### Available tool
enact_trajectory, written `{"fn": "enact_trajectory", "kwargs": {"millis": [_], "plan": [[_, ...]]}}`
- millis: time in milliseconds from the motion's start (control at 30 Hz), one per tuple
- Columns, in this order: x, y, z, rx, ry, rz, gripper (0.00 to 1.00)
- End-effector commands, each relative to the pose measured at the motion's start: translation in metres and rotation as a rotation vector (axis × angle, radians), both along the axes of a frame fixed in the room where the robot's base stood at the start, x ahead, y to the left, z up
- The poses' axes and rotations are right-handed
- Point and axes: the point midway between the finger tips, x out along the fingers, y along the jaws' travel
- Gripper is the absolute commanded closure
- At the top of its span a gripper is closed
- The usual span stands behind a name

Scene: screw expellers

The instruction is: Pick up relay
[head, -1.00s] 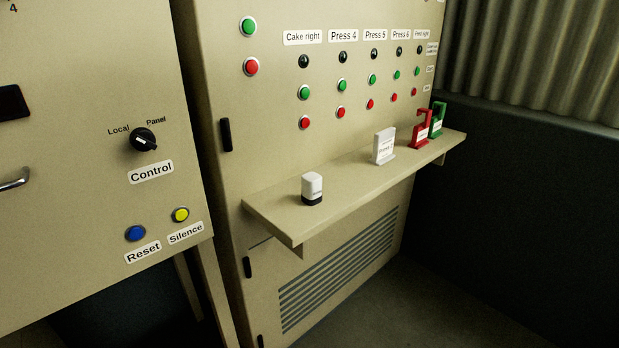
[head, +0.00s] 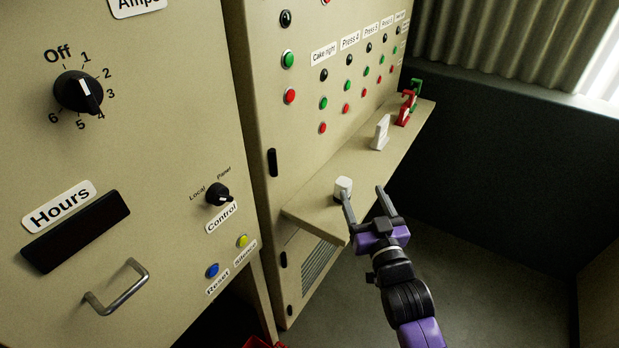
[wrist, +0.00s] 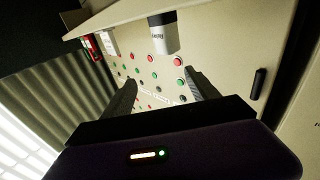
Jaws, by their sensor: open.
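The relay (head: 342,184) is a small white block on the near end of the shelf (head: 313,211). In the wrist view the relay (wrist: 164,36) shows a white body with dark lettering and a black base, seen upside down. My gripper (head: 363,193) is open and empty, at the shelf's front edge just right of the relay. Its left finger covers the relay's lower part in the head view. In the wrist view the relay is beyond the fingertips (wrist: 160,80), above the gap between them; I cannot tell whether a finger touches it.
Farther along the shelf stand a white tag holder (head: 381,132), a red padlock-shaped piece (head: 405,108) and a green one (head: 416,88). The button panel (head: 300,140) rises behind the shelf. A control cabinet (head: 150,165) with a handle (head: 118,287) is at left. The floor at right is clear.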

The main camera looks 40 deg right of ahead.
Motion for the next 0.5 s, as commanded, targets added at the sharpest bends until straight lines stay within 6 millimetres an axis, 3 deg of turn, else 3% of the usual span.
{"fn": "enact_trajectory", "kwargs": {"millis": [133,500], "plan": [[0.018,0.014,-0.03,0.032,0.058,0.001,0.31],[0.046,0.002,-0.031,0.048,0.064,0.001,0.31]]}}
